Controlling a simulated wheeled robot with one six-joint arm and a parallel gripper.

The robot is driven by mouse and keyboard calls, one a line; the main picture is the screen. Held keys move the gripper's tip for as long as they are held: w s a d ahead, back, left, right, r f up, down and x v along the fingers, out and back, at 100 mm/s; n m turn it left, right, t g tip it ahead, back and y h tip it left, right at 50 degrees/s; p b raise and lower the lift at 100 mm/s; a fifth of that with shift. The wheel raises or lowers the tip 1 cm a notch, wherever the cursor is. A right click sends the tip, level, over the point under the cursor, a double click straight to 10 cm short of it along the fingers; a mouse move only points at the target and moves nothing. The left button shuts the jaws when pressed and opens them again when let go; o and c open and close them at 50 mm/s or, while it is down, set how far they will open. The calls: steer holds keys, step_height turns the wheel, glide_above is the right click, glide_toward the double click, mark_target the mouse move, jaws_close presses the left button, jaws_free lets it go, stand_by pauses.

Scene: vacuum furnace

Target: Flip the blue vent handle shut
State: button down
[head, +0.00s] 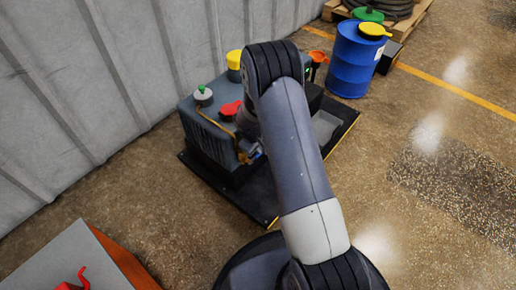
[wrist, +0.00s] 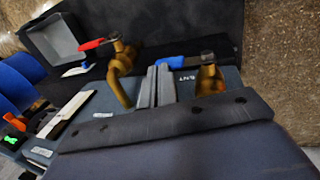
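The blue vent handle (wrist: 172,63) shows in the wrist view as a short blue bar beside a brass valve body (wrist: 210,80), above a label reading "VENT" (wrist: 186,77). My gripper (wrist: 158,70) points into the picture just left of that label. Its two grey fingers lie side by side with almost no gap and nothing seen between them. The fingertips look close to the handle's left end; I cannot tell whether they touch it. In the head view my arm hides most of the gripper and valve at the furnace unit's front.
A red-handled brass valve (wrist: 118,60) stands left of my fingers in the wrist view. The grey furnace unit (head: 205,135) sits on a dark base by the corrugated wall. A blue drum (head: 352,62) stands behind at right. Open floor (head: 420,220) lies to the right.

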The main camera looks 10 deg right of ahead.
steer(key=shift+r, duration=0.1)
step_height(320, 180, up, 15)
steer(key=p, duration=0.7)
stand_by(0.3)
step_height(320, 180, down, 15)
steer(key=b, duration=0.7)
